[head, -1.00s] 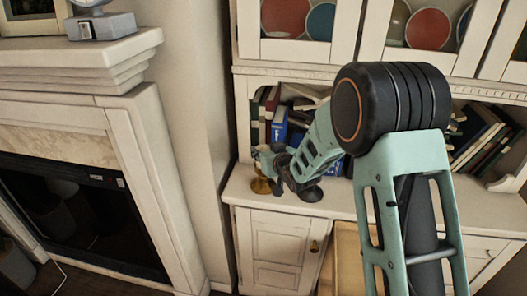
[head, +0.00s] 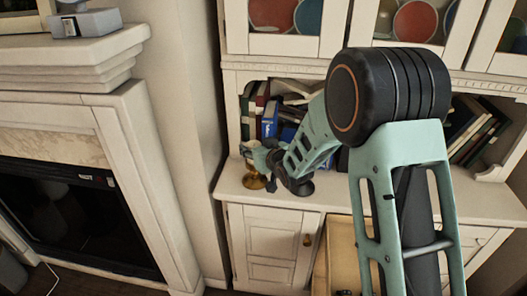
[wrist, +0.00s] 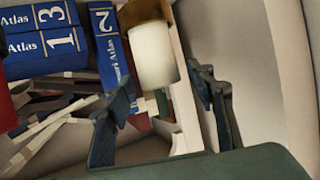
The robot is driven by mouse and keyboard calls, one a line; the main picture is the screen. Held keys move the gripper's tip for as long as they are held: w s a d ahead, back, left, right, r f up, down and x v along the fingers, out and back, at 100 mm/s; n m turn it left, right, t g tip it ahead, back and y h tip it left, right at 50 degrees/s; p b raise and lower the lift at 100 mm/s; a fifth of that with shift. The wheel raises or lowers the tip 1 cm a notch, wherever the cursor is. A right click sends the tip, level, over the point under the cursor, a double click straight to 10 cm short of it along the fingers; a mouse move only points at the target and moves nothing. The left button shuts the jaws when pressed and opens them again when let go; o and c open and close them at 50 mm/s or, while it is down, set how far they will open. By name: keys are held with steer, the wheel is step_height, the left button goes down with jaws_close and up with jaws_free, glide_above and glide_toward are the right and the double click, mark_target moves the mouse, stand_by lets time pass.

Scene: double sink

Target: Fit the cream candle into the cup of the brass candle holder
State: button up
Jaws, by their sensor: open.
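The cream candle (wrist: 152,55) shows large at the top centre of the wrist view. Its upper end in that picture meets a brass-coloured rim (wrist: 146,11), and I cannot tell how deep it sits there. In the head view the brass candle holder (head: 254,182) stands on the cabinet's ledge, partly hidden by my gripper (head: 268,158). In the wrist view my gripper (wrist: 165,112) is open, with one dark finger on each side below the candle's free end. I see no finger closed on the candle.
Blue atlas volumes (wrist: 52,40) and other books fill the shelf close beside the holder. The fireplace (head: 130,160) is at left. An open wooden compartment (head: 340,250) lies below the ledge.

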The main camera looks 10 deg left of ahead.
steer(key=v, duration=1)
steer(key=shift+s+d+r, duration=0.15)
steer(key=shift+s+d, duration=0.05)
steer(key=shift+s, duration=0.1)
